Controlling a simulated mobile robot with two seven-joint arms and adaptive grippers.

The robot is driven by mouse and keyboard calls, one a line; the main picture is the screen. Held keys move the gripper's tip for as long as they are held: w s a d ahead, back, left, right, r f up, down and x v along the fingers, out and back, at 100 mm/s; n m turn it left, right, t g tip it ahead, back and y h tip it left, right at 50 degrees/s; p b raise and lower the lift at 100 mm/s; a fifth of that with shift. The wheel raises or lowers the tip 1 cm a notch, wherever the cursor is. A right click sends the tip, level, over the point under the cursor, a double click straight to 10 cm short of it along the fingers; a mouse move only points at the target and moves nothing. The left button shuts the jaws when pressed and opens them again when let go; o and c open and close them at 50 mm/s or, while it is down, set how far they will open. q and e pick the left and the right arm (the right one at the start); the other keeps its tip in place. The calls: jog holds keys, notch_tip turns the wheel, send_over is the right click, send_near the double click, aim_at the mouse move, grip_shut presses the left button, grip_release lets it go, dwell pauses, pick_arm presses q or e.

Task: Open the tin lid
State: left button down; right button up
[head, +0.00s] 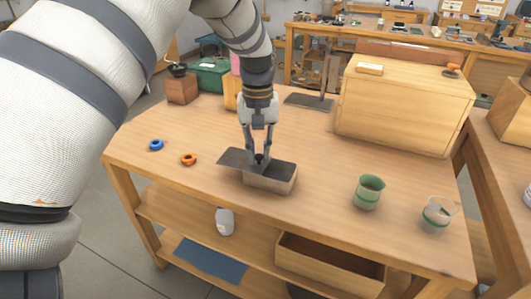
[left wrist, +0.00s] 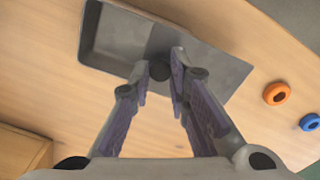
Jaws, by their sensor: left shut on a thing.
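The tin (head: 270,185) is a low grey rectangular box on the wooden table. Its dark flat lid (head: 232,158) sits shifted to the left in the head view and overhangs the tin's left end. In the left wrist view the open inside of the tin (left wrist: 108,38) shows beside the lid (left wrist: 225,72). My left gripper (head: 260,160) points down over the lid; its fingertips (left wrist: 166,70) are shut on the small dark knob of the lid (left wrist: 160,66). The knob is partly hidden by the fingers. My right gripper is in neither view.
A blue ring (head: 156,145) and an orange ring (head: 188,159) lie left of the tin. A green cup (head: 369,192) and a glass with a green band (head: 437,215) stand to the right. A large wooden box (head: 405,105) stands behind. The table's front edge is close to the tin.

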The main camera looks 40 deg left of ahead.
pick_arm(q)
jog(key=shift+s, duration=0.1)
jog(key=c, duration=1.5)
grip_release()
notch_tip(320, 180, up, 12)
jog(key=shift+r, duration=0.1)
